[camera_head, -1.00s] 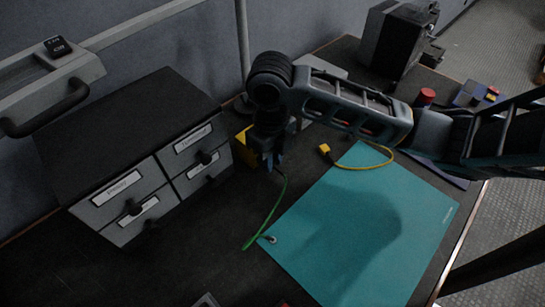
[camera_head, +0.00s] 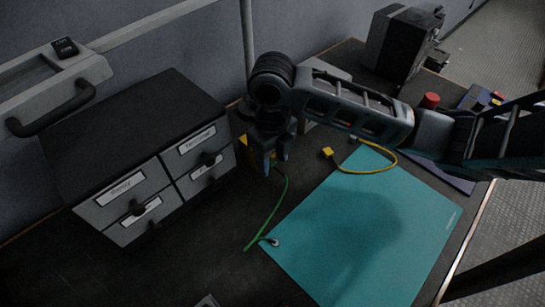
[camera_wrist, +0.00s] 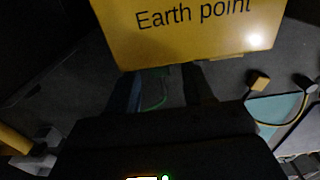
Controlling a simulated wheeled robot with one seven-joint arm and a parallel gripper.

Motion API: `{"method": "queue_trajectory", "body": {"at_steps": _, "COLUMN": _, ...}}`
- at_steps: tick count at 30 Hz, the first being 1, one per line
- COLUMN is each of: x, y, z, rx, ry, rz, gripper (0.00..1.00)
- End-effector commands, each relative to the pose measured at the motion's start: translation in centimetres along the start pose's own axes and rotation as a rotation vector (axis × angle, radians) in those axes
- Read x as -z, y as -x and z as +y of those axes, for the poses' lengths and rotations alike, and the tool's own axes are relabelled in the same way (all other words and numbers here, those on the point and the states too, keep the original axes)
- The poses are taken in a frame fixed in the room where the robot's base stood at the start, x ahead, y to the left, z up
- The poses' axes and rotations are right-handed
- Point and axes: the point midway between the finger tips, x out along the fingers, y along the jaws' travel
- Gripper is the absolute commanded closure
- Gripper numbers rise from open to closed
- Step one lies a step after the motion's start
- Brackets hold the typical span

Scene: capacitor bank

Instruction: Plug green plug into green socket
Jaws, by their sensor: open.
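My gripper (camera_head: 274,163) points down in front of the yellow Earth point box (camera_head: 243,152); its fingers are apart. In the wrist view, the box (camera_wrist: 190,30) fills the top, just beyond the open fingers (camera_wrist: 163,92). The green cable (camera_head: 277,208) runs from the corner of the teal mat up to the gripper and box. A stretch of the cable (camera_wrist: 155,104) shows between the fingers. The green plug at its upper end and the green socket are hidden by the gripper and box, so I cannot tell whether they are joined.
A grey drawer cabinet (camera_head: 130,150) stands close to the left of the box. The teal mat (camera_head: 350,235) lies to the right. A yellow plug (camera_head: 328,153) with a yellow cable rests at the mat's far edge. A dark boxy device (camera_head: 400,40) stands at the back.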

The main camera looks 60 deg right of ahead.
Motion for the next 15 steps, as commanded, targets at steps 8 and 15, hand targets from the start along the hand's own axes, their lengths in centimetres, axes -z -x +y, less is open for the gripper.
{"method": "queue_trajectory", "body": {"at_steps": 8, "x": -0.1, "y": 3.8, "z": 0.0, "rx": 0.002, "ry": 0.004, "rz": -0.004, "gripper": 0.48}}
{"method": "queue_trajectory", "body": {"at_steps": 15, "x": -0.1, "y": 6.9, "z": 0.0, "rx": 0.001, "ry": 0.002, "rz": -0.002, "gripper": 0.48}}
